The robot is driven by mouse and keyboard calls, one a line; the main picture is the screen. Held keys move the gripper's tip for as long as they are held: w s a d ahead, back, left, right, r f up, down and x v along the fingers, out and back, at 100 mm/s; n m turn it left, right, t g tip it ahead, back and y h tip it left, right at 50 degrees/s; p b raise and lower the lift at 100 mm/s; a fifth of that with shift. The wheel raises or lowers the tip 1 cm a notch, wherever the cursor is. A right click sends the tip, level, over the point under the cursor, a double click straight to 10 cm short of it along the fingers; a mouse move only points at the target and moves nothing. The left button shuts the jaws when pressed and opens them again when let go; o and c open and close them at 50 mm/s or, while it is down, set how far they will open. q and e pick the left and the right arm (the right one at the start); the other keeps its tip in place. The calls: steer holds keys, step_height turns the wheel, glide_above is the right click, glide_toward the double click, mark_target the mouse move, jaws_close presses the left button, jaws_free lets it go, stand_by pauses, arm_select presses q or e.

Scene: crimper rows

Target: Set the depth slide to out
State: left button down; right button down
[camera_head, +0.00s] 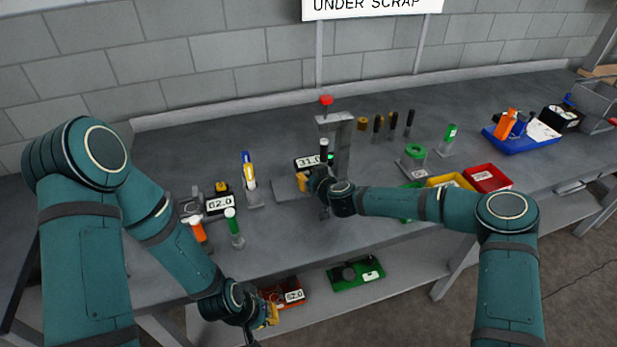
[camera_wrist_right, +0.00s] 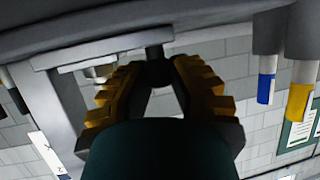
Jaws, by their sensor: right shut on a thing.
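The crimper press (camera_head: 343,140) stands mid-bench, with a red knob (camera_head: 326,100) on top and a 31.0 display (camera_head: 308,162) at its side. My right gripper (camera_head: 304,181) is low at the front of the press, over its grey base plate (camera_head: 285,190). In the right wrist view its yellow-padded fingers are shut on a small dark knob (camera_wrist_right: 158,70) on a short stem under a grey bar (camera_wrist_right: 105,48). I cannot read any slide marking. My left gripper (camera_head: 270,315) hangs in front of the bench edge; its jaw opening is unclear.
A yellow-blue tool (camera_head: 248,172), a 62.0 display (camera_head: 219,204) and orange (camera_head: 198,230) and green (camera_head: 232,222) handles stand left of the press. The lower shelf holds a green tray (camera_head: 342,284).

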steer(key=shift+s+a+f+b, duration=0.15)
steer(key=shift+s+a+b, duration=0.15)
steer(key=shift+a, duration=0.4)
steer(key=shift+s+a+f+b, duration=0.1)
steer(key=shift+s+a+b, duration=0.2)
steer(key=shift+a, duration=0.35)
steer(key=shift+s+a+b, duration=0.2)
steer(key=shift+a+b, duration=0.25)
steer(key=shift+a, duration=0.4)
steer(key=shift+s+a+r, duration=0.1)
steer(key=shift+s+a, duration=0.1)
steer(key=shift+a, duration=0.45)
steer(key=shift+s+a, duration=0.25)
steer(key=shift+a, duration=0.45)
steer(key=shift+s+a+r, duration=0.1)
steer(key=shift+s+a, duration=0.1)
steer(key=shift+a, duration=0.45)
steer(key=c, duration=1.2)
jaws_free()
steer(key=shift+c, duration=0.2)
steer(key=shift+o, duration=0.6)
steer(key=shift+a, duration=0.2)
steer(key=shift+d, duration=0.1)
